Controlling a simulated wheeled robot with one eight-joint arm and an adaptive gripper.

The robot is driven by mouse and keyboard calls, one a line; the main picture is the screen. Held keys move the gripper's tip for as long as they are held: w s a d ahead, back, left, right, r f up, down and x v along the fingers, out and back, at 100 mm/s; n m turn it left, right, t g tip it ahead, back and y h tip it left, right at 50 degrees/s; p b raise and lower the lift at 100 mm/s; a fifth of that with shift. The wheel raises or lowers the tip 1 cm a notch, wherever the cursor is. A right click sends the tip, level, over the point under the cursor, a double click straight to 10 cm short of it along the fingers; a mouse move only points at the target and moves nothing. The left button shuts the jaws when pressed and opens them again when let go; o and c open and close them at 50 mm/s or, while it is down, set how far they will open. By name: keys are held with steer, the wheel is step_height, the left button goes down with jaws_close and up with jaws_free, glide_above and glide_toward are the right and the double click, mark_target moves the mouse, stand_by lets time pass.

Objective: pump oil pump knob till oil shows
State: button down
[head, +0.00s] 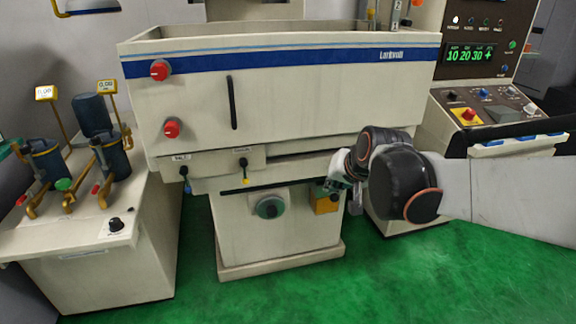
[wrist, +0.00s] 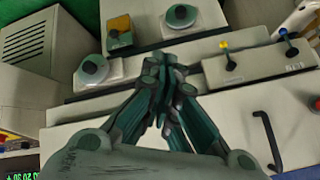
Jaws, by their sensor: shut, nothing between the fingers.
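My gripper (head: 331,186) is shut and empty in front of the machine's lower front, just above the yellow box (head: 325,205). In the wrist view its fingertips (wrist: 170,66) meet, with nothing between them. The wrist view also shows the yellow box (wrist: 119,29) with a small dark knob, a round dark knob on a pale plate (wrist: 93,69), and another round knob (wrist: 181,15). That last one is the round grey-green knob (head: 270,208) on the pedestal in the head view. I cannot tell which is the oil pump knob. No oil is discernible.
The machine's tank (head: 290,95) overhangs the pedestal and has red knobs on its front. Two small levers (head: 244,164) stick out below it. A control console (head: 480,75) stands right, a filter cabinet (head: 100,225) left. The green floor (head: 250,300) in front is clear.

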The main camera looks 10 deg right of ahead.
steer(key=w+d+f+m+t, duration=0.1)
steer(key=w+d+f+m, duration=0.1)
steer(key=w+d+f, duration=0.3)
steer(key=w+d+f+m, duration=0.2)
steer(key=w+f, duration=0.2)
steer(key=w, duration=0.3)
steer(key=w+d+f+m+t, duration=0.1)
steer(key=w+d+f+m, duration=0.3)
steer(key=w, duration=0.3)
steer(key=w+d+f+m, duration=0.1)
steer(key=d+f, duration=0.2)
steer(key=f, duration=0.4)
steer(key=w+d+f+m+t, duration=0.1)
steer(key=d+f+m, duration=0.1)
steer(key=f, duration=0.5)
steer(key=w+d+f+m, duration=0.1)
steer(key=w+d+f, duration=0.1)
steer(key=d+f, duration=0.3)
steer(key=shift+f+m+t, duration=0.3)
steer(key=shift+f, duration=0.6)
steer(key=shift+w+b, duration=0.15)
steer(key=shift+b, duration=0.15)
